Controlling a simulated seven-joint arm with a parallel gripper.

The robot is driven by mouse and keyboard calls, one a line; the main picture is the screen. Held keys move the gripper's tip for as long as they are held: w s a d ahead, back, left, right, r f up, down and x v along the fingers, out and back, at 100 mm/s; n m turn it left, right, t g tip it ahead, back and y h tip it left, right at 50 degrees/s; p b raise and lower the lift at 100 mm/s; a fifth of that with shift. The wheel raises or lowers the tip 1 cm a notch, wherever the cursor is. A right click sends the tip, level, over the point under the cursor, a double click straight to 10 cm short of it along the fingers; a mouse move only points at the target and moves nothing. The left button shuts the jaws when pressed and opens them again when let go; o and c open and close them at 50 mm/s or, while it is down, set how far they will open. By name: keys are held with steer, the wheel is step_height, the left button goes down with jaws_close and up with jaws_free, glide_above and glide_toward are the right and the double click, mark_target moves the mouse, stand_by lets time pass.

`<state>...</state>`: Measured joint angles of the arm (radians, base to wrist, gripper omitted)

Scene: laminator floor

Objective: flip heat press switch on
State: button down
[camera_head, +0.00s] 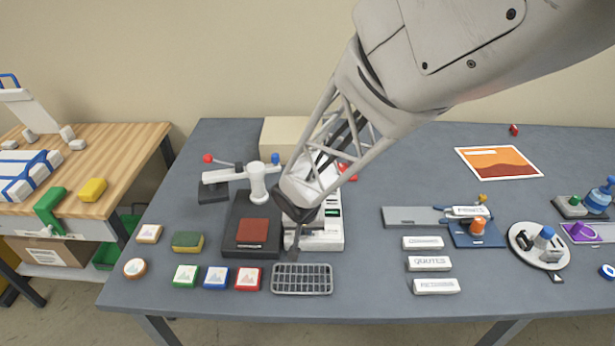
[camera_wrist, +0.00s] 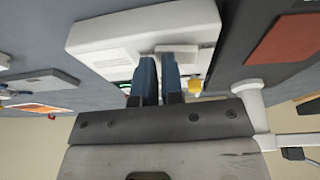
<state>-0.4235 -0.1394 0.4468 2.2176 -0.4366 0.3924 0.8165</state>
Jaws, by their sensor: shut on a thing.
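The heat press (camera_head: 237,245) stands left of centre on the grey table, with a dark base, a red-brown pad (camera_head: 252,232) and a white arm above. A white box-shaped unit (camera_head: 328,240) with green marks stands directly to its right, partly hidden by my arm. My gripper (camera_head: 293,255) points down at the front of this white unit. In the wrist view my two blue-grey fingers (camera_wrist: 160,62) close on a small light tab (camera_wrist: 187,50) at the white unit (camera_wrist: 140,35). The tab is partly hidden by the fingers, and its switch position cannot be told.
A grey wire rack (camera_head: 302,279) lies just in front of the white unit. Several coloured blocks and a sponge (camera_head: 187,241) lie to the left. White labelled blocks (camera_head: 429,263) lie to the right. An orange picture sheet (camera_head: 499,163) lies at the back right.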

steer(key=shift+s+d+f, duration=0.15)
steer(key=shift+s+f, duration=0.1)
steer(key=shift+f, duration=0.45)
steer(key=shift+a+r, duration=0.15)
steer(key=shift+a, duration=0.6)
steer(key=shift+r, duration=0.1)
steer(key=shift+a+r, duration=0.1)
steer(key=shift+r, duration=0.4)
steer(key=w+v, duration=0.1)
steer(key=v, duration=1.2)
steer(key=shift+w+d+r, duration=0.3)
steer(key=shift+d+r, duration=0.15)
steer(key=shift+r, duration=0.2)
steer(key=shift+r, duration=0.1)
steer(key=shift+a+r, duration=0.25)
